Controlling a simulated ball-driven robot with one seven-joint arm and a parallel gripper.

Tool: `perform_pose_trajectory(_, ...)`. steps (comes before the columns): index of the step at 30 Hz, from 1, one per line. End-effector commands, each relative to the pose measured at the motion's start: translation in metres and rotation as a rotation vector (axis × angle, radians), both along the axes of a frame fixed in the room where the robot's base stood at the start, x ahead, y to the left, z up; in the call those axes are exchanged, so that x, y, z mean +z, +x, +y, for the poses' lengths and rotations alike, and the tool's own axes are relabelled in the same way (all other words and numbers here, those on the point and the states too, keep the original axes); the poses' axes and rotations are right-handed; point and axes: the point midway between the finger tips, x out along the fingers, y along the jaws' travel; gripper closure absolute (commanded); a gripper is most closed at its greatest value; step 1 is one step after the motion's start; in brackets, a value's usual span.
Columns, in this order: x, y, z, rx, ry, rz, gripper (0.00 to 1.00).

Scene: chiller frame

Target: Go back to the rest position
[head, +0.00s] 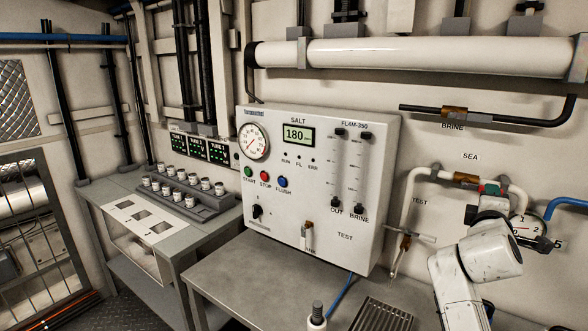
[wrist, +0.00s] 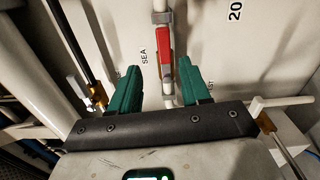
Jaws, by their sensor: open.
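My gripper (wrist: 160,66) is open, with its two green fingers apart and nothing held between them. In the wrist view a red lever handle (wrist: 164,48) on a pipe lies ahead, in line with the gap between the fingers. I cannot tell how far ahead it is. In the head view my gripper (head: 490,187) is at the right, in front of the wall pipes under the SEA label. My white arm hides part of the piping there.
A white control panel (head: 315,185) with a dial and a 180 display stands left of my arm. A grey bench (head: 255,272) runs below it. A side table (head: 100,190) with a rack of small jars is further left.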

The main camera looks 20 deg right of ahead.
Motion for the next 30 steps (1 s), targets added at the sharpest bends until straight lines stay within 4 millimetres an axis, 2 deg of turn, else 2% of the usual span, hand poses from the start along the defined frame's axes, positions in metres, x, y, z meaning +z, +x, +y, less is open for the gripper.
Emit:
perform_pose_trajectory(2,-0.005,0.000,0.003,0.004,0.018,-0.003,0.53)
perform_pose_trajectory(5,-0.029,-0.004,0.018,0.022,0.110,-0.021,0.53)
perform_pose_trajectory(8,-0.074,-0.014,0.047,0.044,0.288,-0.051,0.53)
perform_pose_trajectory(12,-0.147,-0.041,0.103,0.057,0.612,-0.079,0.53)
perform_pose_trajectory(14,-0.176,-0.057,0.128,0.052,0.748,-0.079,0.53)
perform_pose_trajectory(18,-0.235,-0.101,0.185,0.011,1.043,-0.054,0.53)
perform_pose_trajectory(21,-0.266,-0.138,0.223,-0.036,1.222,-0.017,0.53)
perform_pose_trajectory(24,-0.290,-0.176,0.255,-0.097,1.373,0.033,0.53)
perform_pose_trajectory(30,-0.317,-0.254,0.305,-0.244,1.595,0.151,0.53)
